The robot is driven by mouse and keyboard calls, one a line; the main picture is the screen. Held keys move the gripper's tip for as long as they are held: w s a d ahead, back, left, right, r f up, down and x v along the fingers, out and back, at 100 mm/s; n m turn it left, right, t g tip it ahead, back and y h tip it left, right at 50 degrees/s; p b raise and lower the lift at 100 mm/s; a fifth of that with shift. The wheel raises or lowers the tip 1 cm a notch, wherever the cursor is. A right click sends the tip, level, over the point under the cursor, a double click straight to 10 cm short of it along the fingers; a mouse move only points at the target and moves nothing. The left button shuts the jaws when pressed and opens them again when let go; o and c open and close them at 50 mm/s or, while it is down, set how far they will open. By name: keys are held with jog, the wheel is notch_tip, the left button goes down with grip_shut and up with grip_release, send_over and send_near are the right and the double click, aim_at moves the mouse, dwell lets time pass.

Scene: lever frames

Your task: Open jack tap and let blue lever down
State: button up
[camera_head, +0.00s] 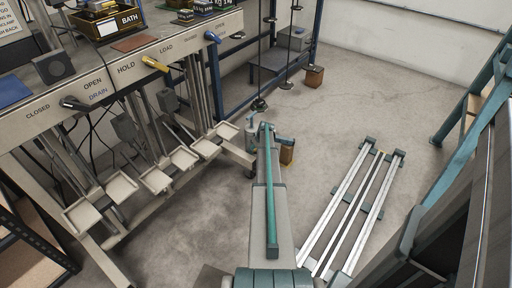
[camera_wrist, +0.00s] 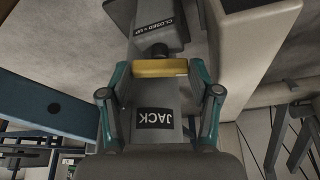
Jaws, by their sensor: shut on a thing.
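In the wrist view, my gripper (camera_wrist: 160,72) has its two teal fingers closed on either side of a short yellow bar, the jack tap's handle (camera_wrist: 160,67). A dark stem shows just above the bar. A grey body with a JACK label (camera_wrist: 153,118) lies below it, and a CLOSED = UP label (camera_wrist: 157,33) shows above, upside down. The blue lever (camera_head: 212,37) sticks out at the right end of the bench's front panel in the head view, apart from my gripper. In that view my arm reaches away along the floor, and the grip itself is too small to make out.
A yellow lever (camera_head: 155,64) and a black lever (camera_head: 75,103) stick out of the same panel (camera_head: 120,71). Several pale trays (camera_head: 155,180) sit below. Metal rails (camera_head: 345,215) lie on the floor to the right. A blue rack frame (camera_head: 217,85) stands behind. Open floor lies beyond the rails.

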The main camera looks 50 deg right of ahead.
jog(key=shift+w+d+n+y, duration=0.15)
jog(key=shift+n+y, duration=0.25)
jog(key=shift+n, duration=0.6)
jog(key=o, duration=1.1)
jog(key=shift+o, duration=0.2)
jog(key=shift+r, duration=0.1)
jog(key=shift+s+r, duration=0.4)
jog(key=shift+r, duration=0.1)
jog(key=v, duration=0.6)
jog(key=shift+r, duration=0.3)
jog(key=shift+s, duration=0.15)
